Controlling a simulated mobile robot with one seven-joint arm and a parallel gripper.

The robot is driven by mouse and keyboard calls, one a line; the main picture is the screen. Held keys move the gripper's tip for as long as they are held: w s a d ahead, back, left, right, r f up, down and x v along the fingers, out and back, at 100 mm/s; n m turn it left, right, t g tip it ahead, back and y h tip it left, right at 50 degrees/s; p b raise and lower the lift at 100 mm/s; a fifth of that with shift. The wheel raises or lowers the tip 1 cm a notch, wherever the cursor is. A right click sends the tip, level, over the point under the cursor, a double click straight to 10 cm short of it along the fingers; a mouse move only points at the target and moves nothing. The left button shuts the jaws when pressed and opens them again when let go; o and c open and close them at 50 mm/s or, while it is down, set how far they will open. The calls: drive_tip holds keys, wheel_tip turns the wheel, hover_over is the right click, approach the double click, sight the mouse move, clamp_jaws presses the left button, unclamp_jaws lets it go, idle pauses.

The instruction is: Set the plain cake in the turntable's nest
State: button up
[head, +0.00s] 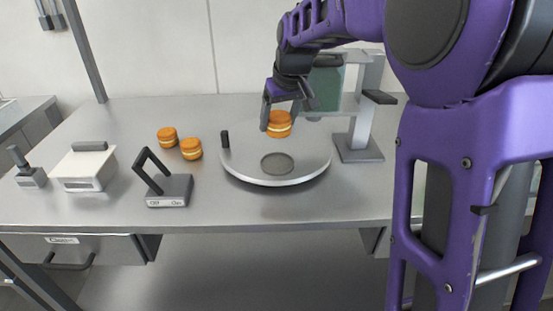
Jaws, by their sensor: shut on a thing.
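My gripper (290,118) is shut on an orange-brown cake (279,124) with a pale middle layer. It holds the cake over the back part of the turntable (232,168), above and behind the nest. The nest is a dark grey round recess (277,163) in the turntable's top, and it is empty. I cannot tell how high the cake is above the turntable. Two similar cakes, one at the back (167,137) and one in front (190,148), stand on the bench left of the turntable.
A dark post (225,139) stands at the turntable's left rim. A grey stand (359,148) with a greenish panel (326,90) is behind and right. A dark framed device (170,190), a white box (85,169) and a small grey tool (28,172) are left. The bench front is clear.

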sight(283, 132)
drive_tip(key=shift+w+a+f, duration=0.1)
drive_tip(key=shift+a+f, duration=0.1)
drive_tip(key=shift+f, duration=0.15)
wheel_tip(283, 132, down, 9)
drive_tip(key=shift+r+b, duration=0.15)
drive_tip(key=shift+b, duration=0.7)
drive_tip(key=o, duration=0.8)
drive_tip(key=shift+f, duration=0.2)
drive_tip(key=shift+c, duration=0.2)
drive_tip(key=shift+r, duration=0.45)
drive_tip(key=v, duration=0.5)
drive_tip(key=p+v, duration=0.1)
drive_tip(key=v, duration=0.5)
drive_tip(key=shift+s+d+r+p, duration=0.15)
drive_tip(key=shift+s+d+p, duration=0.05)
drive_tip(key=shift+s+p, duration=0.15)
